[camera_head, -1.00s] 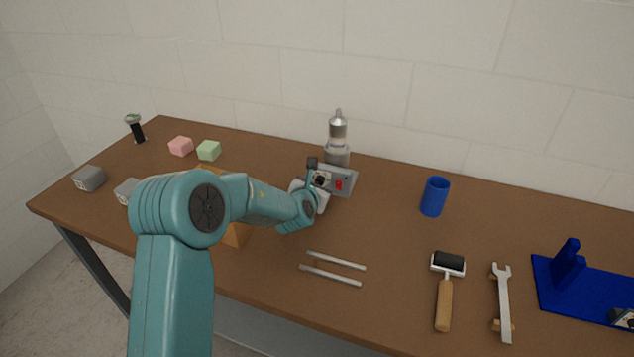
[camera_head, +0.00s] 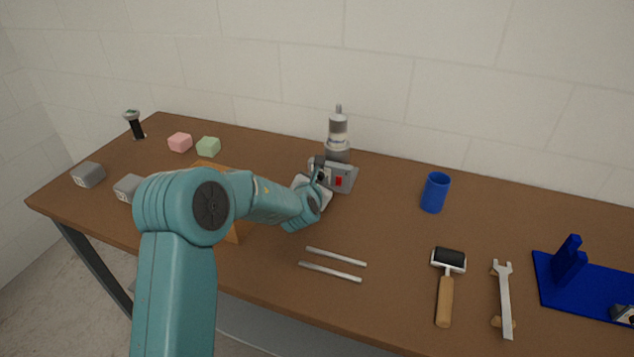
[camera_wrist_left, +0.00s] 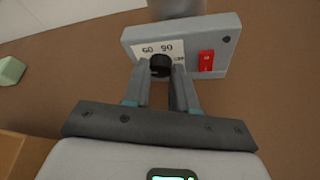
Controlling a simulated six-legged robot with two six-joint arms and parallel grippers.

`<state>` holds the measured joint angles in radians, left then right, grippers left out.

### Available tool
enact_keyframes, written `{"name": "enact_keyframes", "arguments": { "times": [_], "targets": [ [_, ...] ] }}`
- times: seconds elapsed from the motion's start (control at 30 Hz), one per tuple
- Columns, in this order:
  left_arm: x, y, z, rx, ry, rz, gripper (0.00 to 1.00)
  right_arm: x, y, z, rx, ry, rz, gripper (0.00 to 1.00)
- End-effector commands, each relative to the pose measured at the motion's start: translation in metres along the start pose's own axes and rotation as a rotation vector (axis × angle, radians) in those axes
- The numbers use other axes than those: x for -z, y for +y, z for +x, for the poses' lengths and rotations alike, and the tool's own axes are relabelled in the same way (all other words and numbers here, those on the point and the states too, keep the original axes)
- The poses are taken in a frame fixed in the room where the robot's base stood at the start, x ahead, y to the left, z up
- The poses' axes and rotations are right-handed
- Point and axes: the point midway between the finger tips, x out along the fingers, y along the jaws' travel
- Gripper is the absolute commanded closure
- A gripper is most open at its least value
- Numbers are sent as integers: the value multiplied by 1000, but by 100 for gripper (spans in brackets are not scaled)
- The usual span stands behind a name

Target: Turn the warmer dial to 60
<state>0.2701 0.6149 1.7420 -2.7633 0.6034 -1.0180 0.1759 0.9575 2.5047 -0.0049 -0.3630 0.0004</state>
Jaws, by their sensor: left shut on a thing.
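The warmer (camera_head: 346,180) is a grey box with a red switch, at the middle of the table below a grey bottle (camera_head: 338,138). The left wrist view shows its front panel (camera_wrist_left: 224,38), the red switch (camera_wrist_left: 207,60) and a white label (camera_wrist_left: 146,49) with numbers, of which "60" and "90" seem legible. The black dial (camera_wrist_left: 160,65) is between the fingertips. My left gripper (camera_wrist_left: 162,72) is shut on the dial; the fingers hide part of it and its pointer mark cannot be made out. My right gripper is not in view.
Two metal rods (camera_head: 333,264) lie in front of the warmer. A blue cup (camera_head: 435,192), a roller (camera_head: 447,285), a wrench (camera_head: 503,300) and a blue stand (camera_head: 580,280) are to the right. Pink (camera_head: 180,142) and green (camera_head: 208,146) blocks lie at the back left.

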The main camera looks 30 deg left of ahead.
Motion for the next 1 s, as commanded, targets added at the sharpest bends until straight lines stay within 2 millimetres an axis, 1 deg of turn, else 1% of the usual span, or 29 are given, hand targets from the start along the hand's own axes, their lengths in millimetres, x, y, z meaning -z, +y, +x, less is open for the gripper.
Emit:
{"name": "enact_keyframes", "arguments": {
  "times": [0.03,0.7,1.0],
  "targets": [
    [2,-2,1,-12,0,31,100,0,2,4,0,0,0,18],
    [6,-8,2,-243,1,591,100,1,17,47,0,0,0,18],
    [6,-9,2,-315,1,763,100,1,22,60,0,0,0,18]
  ]
}}
